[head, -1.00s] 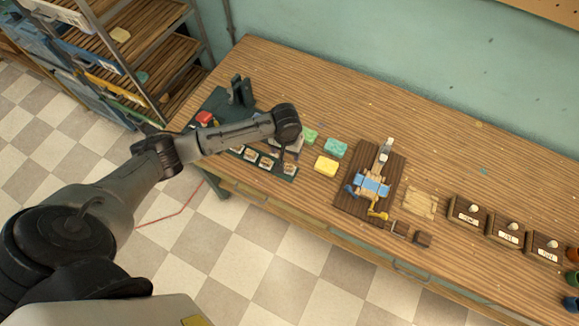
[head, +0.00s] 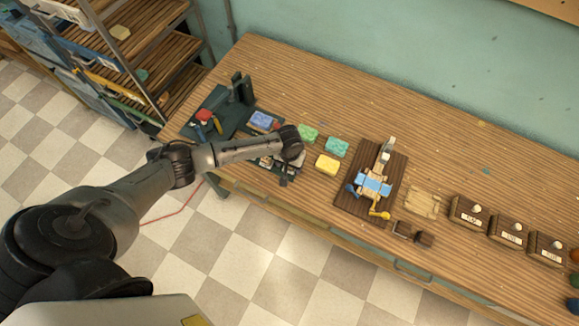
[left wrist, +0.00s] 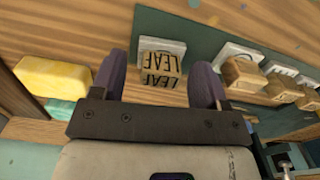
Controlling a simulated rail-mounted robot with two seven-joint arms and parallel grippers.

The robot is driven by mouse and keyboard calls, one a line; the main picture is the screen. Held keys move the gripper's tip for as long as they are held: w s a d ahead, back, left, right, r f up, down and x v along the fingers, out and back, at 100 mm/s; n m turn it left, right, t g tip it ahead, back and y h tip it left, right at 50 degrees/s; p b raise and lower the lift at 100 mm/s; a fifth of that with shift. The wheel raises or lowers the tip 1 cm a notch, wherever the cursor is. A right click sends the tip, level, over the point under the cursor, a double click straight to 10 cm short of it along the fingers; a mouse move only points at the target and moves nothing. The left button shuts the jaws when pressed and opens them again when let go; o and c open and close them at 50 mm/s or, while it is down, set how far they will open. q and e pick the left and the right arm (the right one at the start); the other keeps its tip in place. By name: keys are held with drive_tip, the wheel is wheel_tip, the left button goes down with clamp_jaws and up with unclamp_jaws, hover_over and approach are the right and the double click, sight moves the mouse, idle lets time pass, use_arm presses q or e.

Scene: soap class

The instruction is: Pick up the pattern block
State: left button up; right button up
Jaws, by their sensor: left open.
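A small pale wooden block marked LEAF (left wrist: 160,66) sits on a light square of the dark green mat (left wrist: 220,45) in the left wrist view. My left gripper (left wrist: 160,78) is open, with one dark finger on each side of this block in the picture. I cannot tell whether either finger touches it. In the head view my left gripper (head: 284,181) is low over the right end of the mat and partly hidden by my wrist. Other wooden blocks (left wrist: 243,74) stand on squares to the right in the left wrist view. My right gripper is not in view.
A yellow sponge (head: 327,165) and two green soap bars (head: 337,147) lie close right of the gripper. Beyond them are a wooden board with a blue-topped device (head: 373,186) and labelled boxes (head: 468,212). A blue block (head: 262,120) lies at the back of the mat.

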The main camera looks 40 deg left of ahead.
use_arm(q)
drive_tip(key=shift+f, duration=0.25)
drive_tip(key=shift+c, duration=0.2)
drive_tip(key=c, duration=1)
drive_tip(key=shift+o, duration=0.2)
drive_tip(key=shift+r, duration=0.1)
